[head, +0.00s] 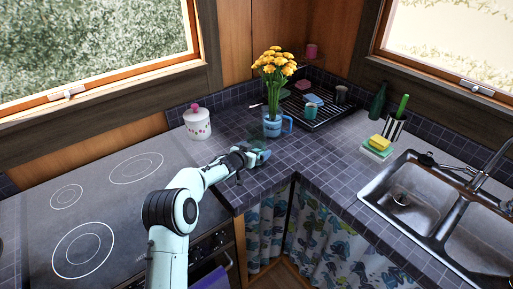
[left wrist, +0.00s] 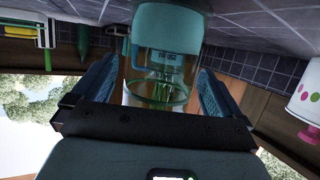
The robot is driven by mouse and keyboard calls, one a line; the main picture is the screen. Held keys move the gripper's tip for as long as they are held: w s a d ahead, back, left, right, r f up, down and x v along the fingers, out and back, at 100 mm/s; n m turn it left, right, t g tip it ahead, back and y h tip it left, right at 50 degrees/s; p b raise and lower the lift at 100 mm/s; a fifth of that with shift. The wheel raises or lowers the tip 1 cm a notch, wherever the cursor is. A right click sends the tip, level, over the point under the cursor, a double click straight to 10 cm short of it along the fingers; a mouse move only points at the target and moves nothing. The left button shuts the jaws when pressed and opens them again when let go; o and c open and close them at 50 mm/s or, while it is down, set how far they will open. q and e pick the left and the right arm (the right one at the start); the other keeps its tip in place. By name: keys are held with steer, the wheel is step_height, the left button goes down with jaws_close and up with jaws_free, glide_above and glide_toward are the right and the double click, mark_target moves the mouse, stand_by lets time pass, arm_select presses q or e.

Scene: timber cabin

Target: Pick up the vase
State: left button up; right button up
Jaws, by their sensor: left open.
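The vase (head: 271,128) is clear glass and holds yellow flowers (head: 274,66). It stands upright on the dark tiled counter in the corner, in front of a blue mug (head: 287,122). My left gripper (head: 262,156) is open, low and close in front of the vase. In the left wrist view, which is upside down, the glass vase (left wrist: 160,97) with green stems shows between the two spread fingers (left wrist: 160,92). I cannot tell whether either finger touches it. My right gripper is not in view.
A dark dish rack (head: 318,118) with cups stands behind, right of the vase. A white dotted jar (head: 197,123) is to the left, by the cooktop (head: 105,215). Sponges (head: 378,147), a striped cup (head: 394,126) and the sink (head: 410,195) lie right. Counter in front right is clear.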

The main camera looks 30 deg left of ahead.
arm_select(q)
steer(key=c, duration=1)
steer(key=shift+r, duration=0.1)
steer(key=c, duration=0.4)
steer(key=shift+r, duration=0.2)
steer(key=shift+c, duration=0.2)
